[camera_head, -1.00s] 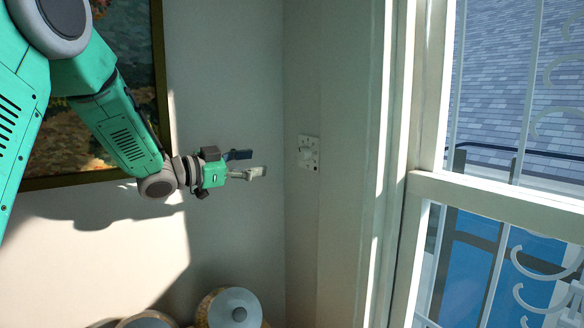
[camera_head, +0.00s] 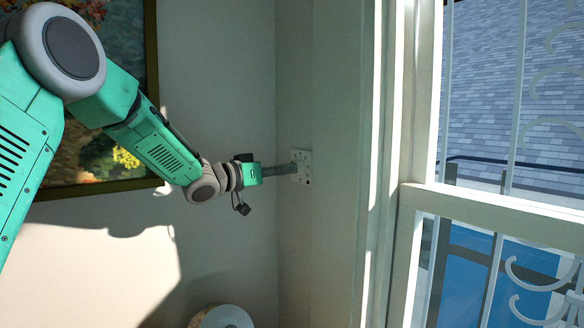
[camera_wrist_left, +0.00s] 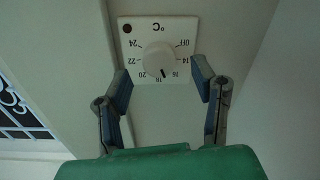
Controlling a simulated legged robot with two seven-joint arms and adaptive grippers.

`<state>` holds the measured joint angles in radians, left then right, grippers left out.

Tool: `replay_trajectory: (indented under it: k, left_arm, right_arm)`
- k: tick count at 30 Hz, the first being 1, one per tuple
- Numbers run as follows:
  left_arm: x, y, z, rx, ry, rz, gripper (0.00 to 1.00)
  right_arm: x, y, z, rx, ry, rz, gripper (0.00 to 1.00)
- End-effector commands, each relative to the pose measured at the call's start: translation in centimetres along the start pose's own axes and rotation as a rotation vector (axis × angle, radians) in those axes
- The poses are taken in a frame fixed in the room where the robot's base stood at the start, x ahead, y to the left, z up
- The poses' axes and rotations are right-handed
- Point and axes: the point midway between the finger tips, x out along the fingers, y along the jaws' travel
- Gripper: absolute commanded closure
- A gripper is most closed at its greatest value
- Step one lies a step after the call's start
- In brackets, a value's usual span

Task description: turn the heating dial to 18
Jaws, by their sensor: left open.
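The heating dial is a white square plate (camera_head: 305,179) on the wall by the corner, left of the window. In the left wrist view it appears upside down, with a round white knob (camera_wrist_left: 158,56) and marks from OFF and 14 up to 24. The knob's dark pointer mark points close to 18, slightly toward the 16 side. My left gripper (camera_head: 291,169) reaches the plate from the left. In the left wrist view the left gripper (camera_wrist_left: 160,72) is open, its fingers on either side of the knob and apart from it. My right gripper is out of view.
A framed picture (camera_head: 82,160) hangs on the wall behind my left arm. The window frame (camera_head: 408,230) and its bars stand right of the dial. A round object (camera_head: 226,317) is at the bottom below my gripper. Wall space around the dial is clear.

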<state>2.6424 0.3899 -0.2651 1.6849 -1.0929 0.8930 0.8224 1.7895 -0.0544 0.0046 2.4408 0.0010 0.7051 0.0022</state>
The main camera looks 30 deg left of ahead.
Motion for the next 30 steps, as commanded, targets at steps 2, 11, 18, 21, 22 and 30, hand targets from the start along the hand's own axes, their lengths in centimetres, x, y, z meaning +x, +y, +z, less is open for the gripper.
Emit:
replay_trajectory:
  k: [2, 11, 18, 21, 22, 30]
  left_arm:
    - [1.2, 0.0, 0.0, 0.000, -0.001, 0.000, 0.48]
    - [3.0, 0.1, 0.0, 0.001, 0.000, 0.000, 0.48]
    - [3.0, 0.1, 0.0, 0.001, 0.000, 0.000, 0.58]
    - [3.0, 0.1, 0.0, 0.001, 0.000, -0.001, 0.93]
    - [3.0, 0.1, 0.0, 0.001, 0.000, -0.001, 0.97]
    - [3.0, -0.1, 0.2, 0.103, 0.004, -0.002, 0.97]
  right_arm:
    - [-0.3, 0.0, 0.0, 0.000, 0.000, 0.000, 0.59]
    - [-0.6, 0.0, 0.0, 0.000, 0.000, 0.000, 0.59]
    - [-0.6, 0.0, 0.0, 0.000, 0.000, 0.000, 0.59]
    - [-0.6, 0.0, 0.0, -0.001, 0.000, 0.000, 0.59]
    - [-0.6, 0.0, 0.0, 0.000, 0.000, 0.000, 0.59]
    - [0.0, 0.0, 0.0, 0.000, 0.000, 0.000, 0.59]
